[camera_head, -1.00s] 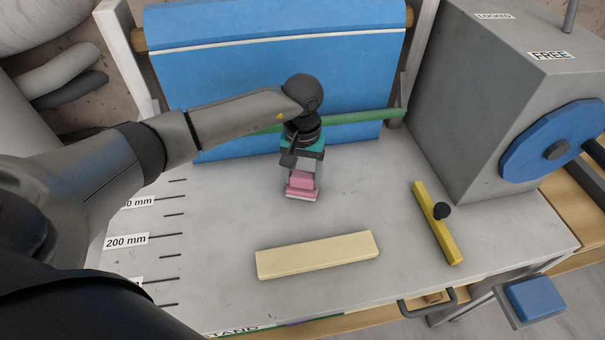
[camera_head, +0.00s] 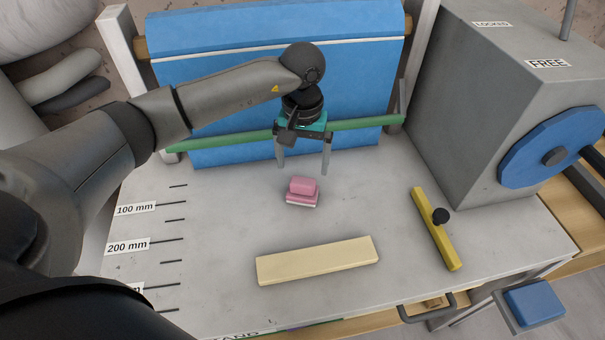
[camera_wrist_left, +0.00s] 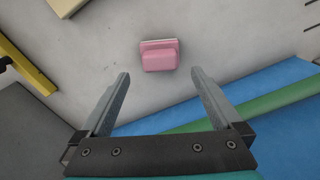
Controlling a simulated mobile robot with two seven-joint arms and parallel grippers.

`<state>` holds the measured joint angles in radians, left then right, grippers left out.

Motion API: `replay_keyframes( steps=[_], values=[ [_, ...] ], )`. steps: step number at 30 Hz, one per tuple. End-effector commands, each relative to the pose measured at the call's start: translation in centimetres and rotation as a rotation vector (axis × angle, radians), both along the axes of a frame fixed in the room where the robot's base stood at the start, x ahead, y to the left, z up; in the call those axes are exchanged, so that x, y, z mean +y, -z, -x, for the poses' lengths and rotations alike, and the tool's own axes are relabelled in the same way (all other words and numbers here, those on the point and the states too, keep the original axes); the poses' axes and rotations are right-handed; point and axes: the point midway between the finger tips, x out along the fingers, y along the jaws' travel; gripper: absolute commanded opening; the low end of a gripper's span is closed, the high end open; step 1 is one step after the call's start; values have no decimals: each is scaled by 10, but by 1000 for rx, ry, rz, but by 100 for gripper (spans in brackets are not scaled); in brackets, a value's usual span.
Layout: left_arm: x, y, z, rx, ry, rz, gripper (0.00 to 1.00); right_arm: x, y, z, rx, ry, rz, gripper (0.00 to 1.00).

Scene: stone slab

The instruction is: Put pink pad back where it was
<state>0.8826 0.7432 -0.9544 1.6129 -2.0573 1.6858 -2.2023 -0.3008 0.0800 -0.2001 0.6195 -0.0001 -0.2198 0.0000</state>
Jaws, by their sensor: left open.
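The pink pad (camera_head: 303,187) lies on the grey stone slab (camera_head: 215,220), in front of the blue sheet. It has a block-like top on a wider pink base with a pale underside. My left gripper (camera_head: 303,170) is open and empty, above and behind the pad, with its fingers spread apart. In the left wrist view the pad (camera_wrist_left: 160,56) lies beyond the two fingertips (camera_wrist_left: 158,75), clear of both. My right gripper is not in view.
A cream bar (camera_head: 318,260) lies in front of the pad. A yellow bar with a black knob (camera_head: 435,230) lies to the right. A blue sheet (camera_head: 220,85) and green rod (camera_head: 365,123) are behind. A grey box with a blue wheel (camera_head: 470,110) stands at right.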

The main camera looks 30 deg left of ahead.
Motion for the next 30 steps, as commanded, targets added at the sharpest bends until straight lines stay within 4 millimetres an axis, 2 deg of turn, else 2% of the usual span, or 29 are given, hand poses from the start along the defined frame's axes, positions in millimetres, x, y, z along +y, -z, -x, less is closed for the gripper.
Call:
replay_keyframes(
  steps=[3,9,14,30],
  values=[
    [0,-26,-1,-4,0,0,99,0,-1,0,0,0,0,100],
    [0,-50,0,-1,-1,0,99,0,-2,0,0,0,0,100],
    [0,-55,0,1,-1,0,99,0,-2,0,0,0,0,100],
    [0,-55,0,1,-1,0,99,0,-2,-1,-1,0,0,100]
  ],
)
